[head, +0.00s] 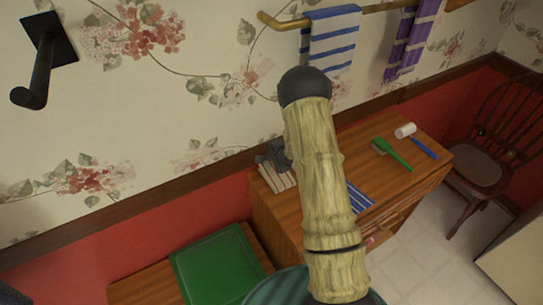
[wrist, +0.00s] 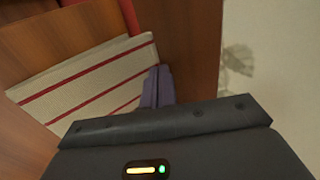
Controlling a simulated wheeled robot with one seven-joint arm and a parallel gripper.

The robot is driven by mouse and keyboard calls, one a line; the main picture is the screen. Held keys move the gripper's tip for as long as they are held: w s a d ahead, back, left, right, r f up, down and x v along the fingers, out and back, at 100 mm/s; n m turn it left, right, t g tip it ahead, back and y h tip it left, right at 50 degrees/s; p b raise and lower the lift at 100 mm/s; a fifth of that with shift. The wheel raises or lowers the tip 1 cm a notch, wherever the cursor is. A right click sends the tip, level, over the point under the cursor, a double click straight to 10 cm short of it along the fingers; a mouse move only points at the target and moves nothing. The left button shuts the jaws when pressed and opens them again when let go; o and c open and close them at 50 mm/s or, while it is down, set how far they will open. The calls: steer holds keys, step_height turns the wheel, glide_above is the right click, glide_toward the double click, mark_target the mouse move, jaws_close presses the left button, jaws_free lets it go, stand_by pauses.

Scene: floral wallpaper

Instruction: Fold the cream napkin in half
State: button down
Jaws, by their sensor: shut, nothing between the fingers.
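The cream napkin with red stripes (head: 279,178) lies on the left part of the wooden dresser top (head: 345,146), near the wall. It also shows in the wrist view (wrist: 85,88), flat, with its lower part hidden by my gripper's body. I cannot tell if any layer is doubled. My gripper (wrist: 157,75) is shut and empty, its fingertips at the napkin's right edge in the wrist view. In the head view my gripper (head: 270,158) is partly hidden behind my arm, at the napkin's far side; whether it touches the cloth is unclear.
A blue-and-white striped cloth (head: 359,197) lies on the dresser, partly behind my arm. A green brush (head: 392,154), a blue toothbrush-like item (head: 423,147) and a white cylinder (head: 405,131) are at its right. Towels hang on a brass rail (head: 282,24) above. A green box (head: 215,268) stands lower left.

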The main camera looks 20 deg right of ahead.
steer(key=shift+r+p, duration=0.45)
steer(key=shift+r, duration=0.25)
